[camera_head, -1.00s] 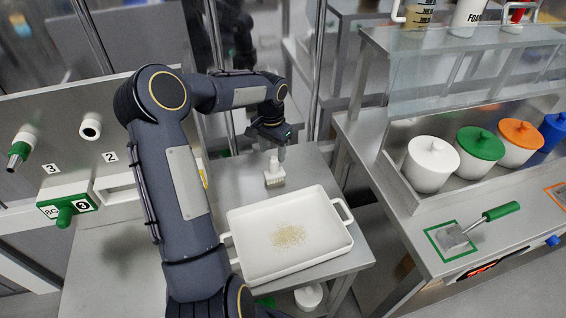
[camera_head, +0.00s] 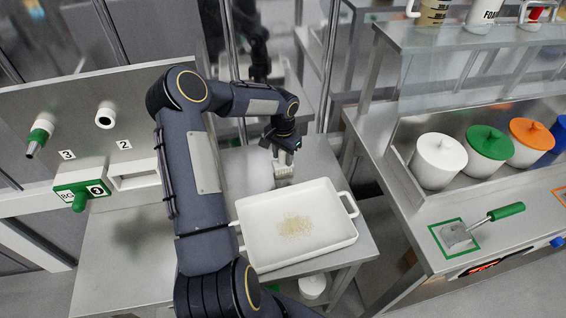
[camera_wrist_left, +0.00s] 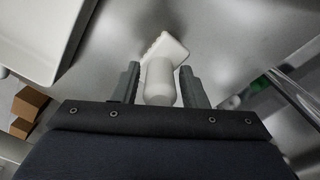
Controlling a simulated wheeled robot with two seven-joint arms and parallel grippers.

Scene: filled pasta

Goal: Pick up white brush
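The white brush (camera_head: 284,174) stands on the steel table (camera_head: 125,240), just behind the white tray (camera_head: 300,262). In the left wrist view its pale handle (camera_wrist_left: 160,82) lies between the two fingers, and its block-shaped head (camera_wrist_left: 170,46) shows beyond them. My left gripper (camera_head: 284,155) is above the brush, with its fingers on either side of the handle. The left gripper (camera_wrist_left: 160,84) is open, with a small gap showing on each side of the handle. My right gripper is in neither view.
The white tray holds scattered crumbs (camera_head: 295,226). A counter on the right carries lidded pots, including a green-lidded one (camera_head: 490,143), and a green-handled scraper (camera_head: 495,214). A panel with nozzles (camera_head: 106,115) stands at left. Glass with metal posts is behind the brush.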

